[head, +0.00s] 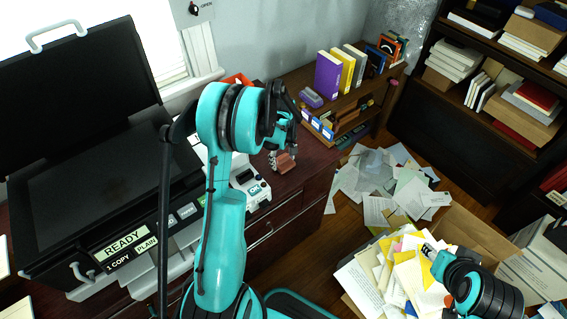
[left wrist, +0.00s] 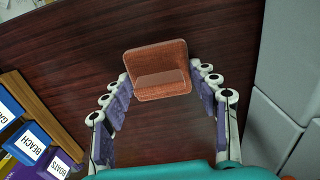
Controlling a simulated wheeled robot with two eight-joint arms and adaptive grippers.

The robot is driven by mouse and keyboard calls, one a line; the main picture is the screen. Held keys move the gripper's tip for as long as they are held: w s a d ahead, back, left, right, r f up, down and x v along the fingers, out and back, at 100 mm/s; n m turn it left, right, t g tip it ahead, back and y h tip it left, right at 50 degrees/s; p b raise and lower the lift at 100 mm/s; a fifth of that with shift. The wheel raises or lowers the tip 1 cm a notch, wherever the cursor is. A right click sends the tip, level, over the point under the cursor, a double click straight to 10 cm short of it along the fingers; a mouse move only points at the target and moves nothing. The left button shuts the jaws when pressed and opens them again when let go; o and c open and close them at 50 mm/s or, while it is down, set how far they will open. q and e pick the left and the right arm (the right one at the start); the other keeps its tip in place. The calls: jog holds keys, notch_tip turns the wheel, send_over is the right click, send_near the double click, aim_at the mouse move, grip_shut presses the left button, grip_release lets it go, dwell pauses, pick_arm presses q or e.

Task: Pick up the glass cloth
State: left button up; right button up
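The glass cloth looks like a small folded orange-brown cloth (head: 287,163) on the dark wooden desk top. In the left wrist view the cloth (left wrist: 160,72) lies just ahead of and between my fingertips. My left gripper (head: 281,157) points down over it in the head view. Its two fingers (left wrist: 162,92) are spread apart, one on each side, with a gap below the cloth. Whether a fingertip touches the cloth's edges I cannot tell. My right gripper (head: 431,253) is at the lower right, above a box of papers; its fingers are too small to read.
A large copier (head: 100,180) stands left on the desk (head: 310,185), with a white device (head: 250,188) near the cloth. A small rack of books (head: 340,75) stands behind. Labelled boxes (left wrist: 35,145) lie left in the wrist view. Papers (head: 385,185) litter the floor.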

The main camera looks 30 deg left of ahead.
aim_at(284, 157)
pick_arm(q)
jog(key=shift+r, duration=0.1)
jog(key=shift+r, duration=0.3)
jog(key=r, duration=0.1)
jog(key=r+p, duration=0.2)
jog(key=r, duration=0.1)
jog(key=shift+d, duration=0.25)
jog(key=s+d+r+p, duration=0.2)
jog(key=d+r, duration=0.4)
jog(key=d, duration=0.4)
jog(key=shift+s+d, duration=0.35)
jog(key=shift+s, duration=0.3)
